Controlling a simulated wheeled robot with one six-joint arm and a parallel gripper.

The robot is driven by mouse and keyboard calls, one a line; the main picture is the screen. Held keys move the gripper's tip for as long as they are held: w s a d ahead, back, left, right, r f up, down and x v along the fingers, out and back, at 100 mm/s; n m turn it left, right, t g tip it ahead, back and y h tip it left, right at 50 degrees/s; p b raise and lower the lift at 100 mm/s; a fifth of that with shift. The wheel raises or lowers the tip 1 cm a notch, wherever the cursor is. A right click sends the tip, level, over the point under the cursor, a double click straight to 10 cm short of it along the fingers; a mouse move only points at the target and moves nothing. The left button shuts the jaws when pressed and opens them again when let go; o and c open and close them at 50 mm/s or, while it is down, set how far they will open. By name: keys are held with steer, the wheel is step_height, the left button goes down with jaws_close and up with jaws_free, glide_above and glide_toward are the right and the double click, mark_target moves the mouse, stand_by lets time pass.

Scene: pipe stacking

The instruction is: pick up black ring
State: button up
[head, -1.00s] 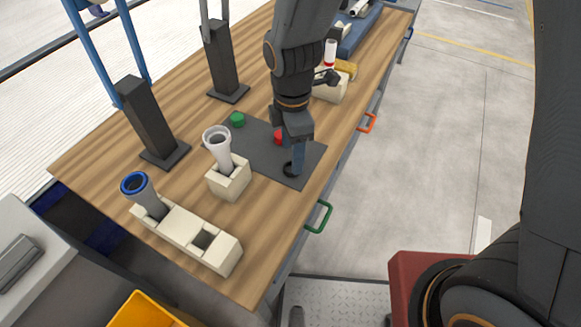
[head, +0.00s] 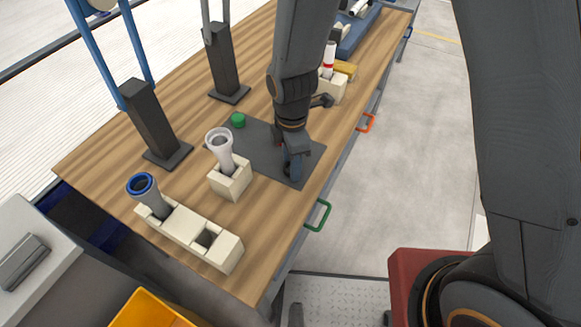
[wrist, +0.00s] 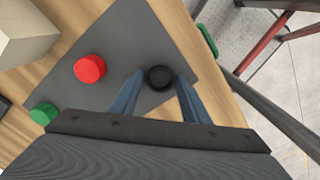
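The black ring (wrist: 160,77) lies on the dark grey mat (wrist: 125,50) in the wrist view. My gripper (wrist: 162,76) is open, with one blue finger on each side of the ring; I cannot tell whether they touch it. In the head view my gripper (head: 291,168) points down at the mat's right part, and the ring is mostly hidden there.
A red cap (wrist: 90,68) and a green cap (wrist: 44,113) lie on the same mat. A white block with a grey pipe (head: 230,180) stands left of the mat. A longer block with a blue-rimmed pipe (head: 141,184) is at the front left. A green handle (head: 318,215) sticks out from the table edge.

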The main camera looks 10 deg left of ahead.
steer(key=c, duration=0.7)
steer(key=shift+r, duration=0.1)
